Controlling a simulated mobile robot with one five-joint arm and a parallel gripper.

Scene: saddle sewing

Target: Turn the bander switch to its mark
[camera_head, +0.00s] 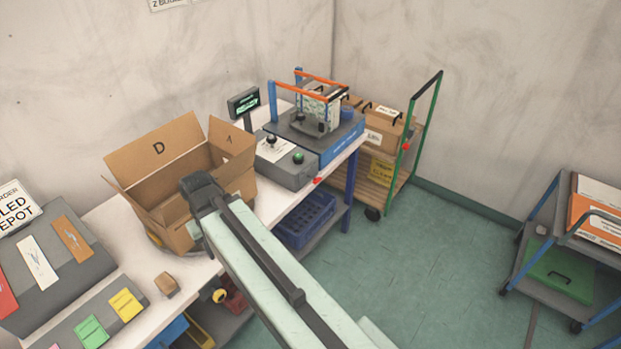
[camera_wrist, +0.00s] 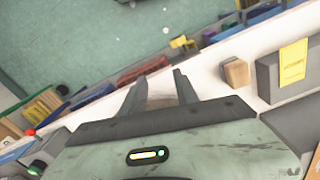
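The bander (camera_head: 335,139), a blue and grey machine with an orange and blue frame, stands at the far end of the white bench. In front of it is a grey control box (camera_head: 285,172) with a dark knob (camera_head: 271,139) on a pale plate and a green button (camera_head: 298,157). The knob looks like the switch; its mark is too small to make out. My gripper (camera_wrist: 159,82) is open in the wrist view, with nothing between its fingers. In the head view, its dark wrist is in front of the cardboard box, well left of the control box; its fingertips are unclear.
The open cardboard box (camera_head: 158,150) stands on the bench (camera_head: 110,218) close to my gripper. A small brown block (camera_head: 166,284) and grey holders with coloured cards lie nearer. A small display (camera_head: 243,101) stands behind the control box. A trolley (camera_head: 420,125) stands beyond the bench.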

